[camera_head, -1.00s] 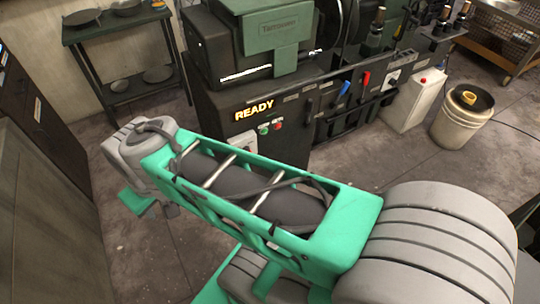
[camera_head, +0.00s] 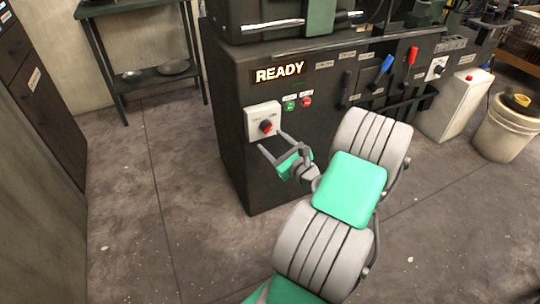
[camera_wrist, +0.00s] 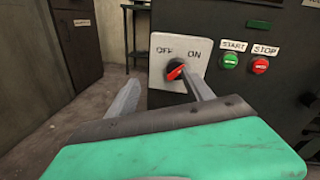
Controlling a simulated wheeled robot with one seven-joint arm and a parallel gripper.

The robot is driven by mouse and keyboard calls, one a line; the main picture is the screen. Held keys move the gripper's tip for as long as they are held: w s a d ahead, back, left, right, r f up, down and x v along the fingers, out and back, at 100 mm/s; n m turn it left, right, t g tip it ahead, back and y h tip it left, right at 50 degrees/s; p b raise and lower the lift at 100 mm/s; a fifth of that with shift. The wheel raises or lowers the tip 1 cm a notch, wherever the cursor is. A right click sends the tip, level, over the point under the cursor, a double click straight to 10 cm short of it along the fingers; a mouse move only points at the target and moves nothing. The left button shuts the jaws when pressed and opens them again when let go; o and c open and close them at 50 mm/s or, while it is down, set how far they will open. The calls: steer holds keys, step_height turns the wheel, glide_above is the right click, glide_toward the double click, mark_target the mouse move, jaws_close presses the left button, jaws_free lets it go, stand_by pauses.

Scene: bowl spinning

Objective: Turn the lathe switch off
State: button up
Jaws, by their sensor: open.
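The lathe switch (camera_head: 267,127) is a red and black rotary knob on a white plate on the dark lathe cabinet's front. In the wrist view the knob (camera_wrist: 175,69) sits below the OFF and ON labels, and its red bar slants up toward the ON side. My gripper (camera_head: 272,142) is open and empty, just in front of and slightly below the plate. In the wrist view its two fingers (camera_wrist: 160,78) reach toward the plate, with the right finger close to the knob and the left one off the plate's lower left. I cannot tell whether a finger touches it.
Green START (camera_head: 290,105) and red STOP (camera_head: 307,102) buttons are right of the switch, under a lit READY sign (camera_head: 280,72). Blue (camera_head: 382,72) and red (camera_head: 410,60) levers are farther right. A metal rack (camera_head: 150,70) stands left. The floor in front is clear.

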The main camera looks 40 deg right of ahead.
mark_target(269, 129)
steer(key=w+d, duration=0.1)
steer(key=w+d+m+h, duration=0.1)
steer(key=w, duration=0.1)
steer(key=w+d+m, duration=0.1)
steer(key=w, duration=0.1)
steer(key=shift+w+d+f, duration=0.2)
steer(key=shift+d+f, duration=0.2)
steer(key=shift+w+d+r, duration=0.1)
steer(key=shift+w+r, duration=0.05)
steer(key=shift+w, duration=0.2)
